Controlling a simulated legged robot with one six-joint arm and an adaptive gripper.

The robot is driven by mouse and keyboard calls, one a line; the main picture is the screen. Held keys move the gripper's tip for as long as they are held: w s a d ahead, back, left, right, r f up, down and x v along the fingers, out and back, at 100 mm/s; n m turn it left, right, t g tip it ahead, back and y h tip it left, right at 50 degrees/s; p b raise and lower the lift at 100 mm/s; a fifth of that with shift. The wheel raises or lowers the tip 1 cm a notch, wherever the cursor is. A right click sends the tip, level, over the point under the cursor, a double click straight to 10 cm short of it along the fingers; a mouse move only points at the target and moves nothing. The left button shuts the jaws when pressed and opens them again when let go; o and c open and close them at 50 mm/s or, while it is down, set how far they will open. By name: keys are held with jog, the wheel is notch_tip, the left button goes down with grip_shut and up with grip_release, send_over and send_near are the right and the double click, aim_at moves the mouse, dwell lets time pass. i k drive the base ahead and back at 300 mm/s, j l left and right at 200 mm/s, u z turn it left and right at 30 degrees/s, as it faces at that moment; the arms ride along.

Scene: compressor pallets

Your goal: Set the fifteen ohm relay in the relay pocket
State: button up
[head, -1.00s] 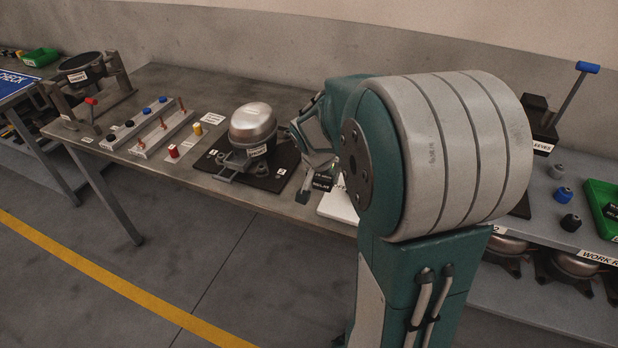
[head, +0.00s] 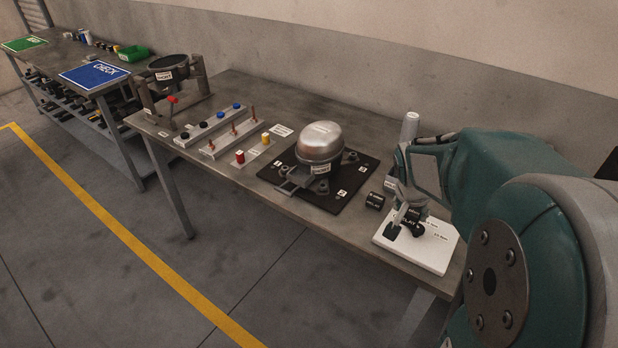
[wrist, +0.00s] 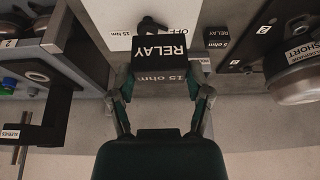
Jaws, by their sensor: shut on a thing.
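My gripper (wrist: 161,92) is shut on a black block, the 15 ohm relay (wrist: 160,52), labelled "RELAY" and "15 ohm" in the wrist view. In the head view my gripper (head: 403,222) is over the white board (head: 437,258) at the table's right end. A second relay, marked 5 ohm (wrist: 217,37), lies on the table left of the board in the head view (head: 375,200). I cannot make out the pocket.
A compressor (head: 320,143) stands on a black plate (head: 345,190) left of the board. Further left are rails with coloured caps (head: 232,136), red and yellow parts, and a clamp stand (head: 168,85). A pale cylinder (head: 409,127) stands behind my gripper.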

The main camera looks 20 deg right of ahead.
aim_at(299, 176)
jog(key=i+j+z, duration=0.15)
jog(key=j, duration=0.2)
jog(key=i+j+z, duration=0.15)
jog(key=j, duration=0.2)
jog(key=i+j+z, duration=0.15)
jog(key=j, duration=0.2)
jog(key=i+j+z, duration=0.15)
jog(key=j, duration=0.25)
